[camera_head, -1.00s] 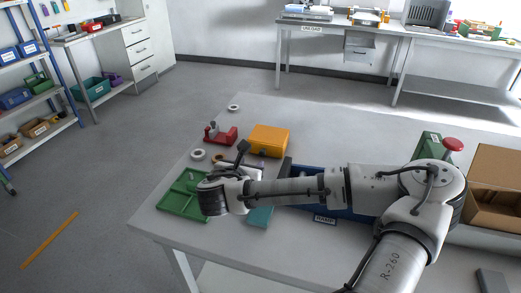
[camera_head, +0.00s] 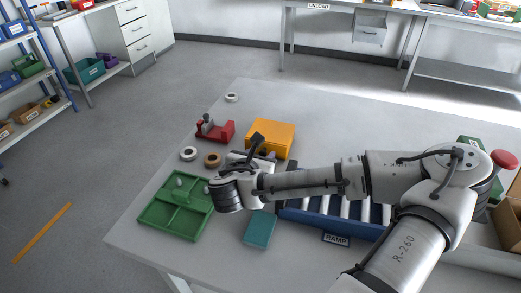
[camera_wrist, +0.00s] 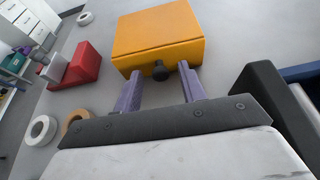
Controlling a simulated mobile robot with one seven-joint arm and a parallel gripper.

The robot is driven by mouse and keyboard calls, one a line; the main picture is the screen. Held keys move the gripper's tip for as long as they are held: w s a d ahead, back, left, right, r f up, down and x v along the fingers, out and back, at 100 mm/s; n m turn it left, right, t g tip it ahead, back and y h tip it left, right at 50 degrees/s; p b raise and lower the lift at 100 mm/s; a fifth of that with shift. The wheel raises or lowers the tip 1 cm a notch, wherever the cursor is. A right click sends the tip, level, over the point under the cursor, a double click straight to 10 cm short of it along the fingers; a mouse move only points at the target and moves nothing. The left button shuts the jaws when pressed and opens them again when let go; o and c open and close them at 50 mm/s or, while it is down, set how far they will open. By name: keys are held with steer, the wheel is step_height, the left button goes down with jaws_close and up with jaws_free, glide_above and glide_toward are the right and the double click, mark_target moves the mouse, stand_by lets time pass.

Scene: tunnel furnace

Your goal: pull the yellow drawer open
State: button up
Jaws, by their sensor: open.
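The yellow drawer unit (camera_head: 272,137) stands on the grey table, beyond my wrist. In the wrist view the yellow drawer (camera_wrist: 158,42) fills the upper middle, and its front looks closed. A dark round knob (camera_wrist: 160,71) sticks out of the front. My gripper (camera_wrist: 157,80) is open, with its two purple fingers pointing at the drawer front. The knob lies between the fingertips in the picture; I cannot tell whether either finger touches it. In the head view my wrist (camera_head: 232,190) hides most of the fingers and the knob.
A green divided tray (camera_head: 176,205) and a teal block (camera_head: 259,229) lie nearer. A blue roller ramp (camera_head: 337,212) lies right of my wrist. The table behind the drawer is clear.

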stand_by(0.3)
jaws_close()
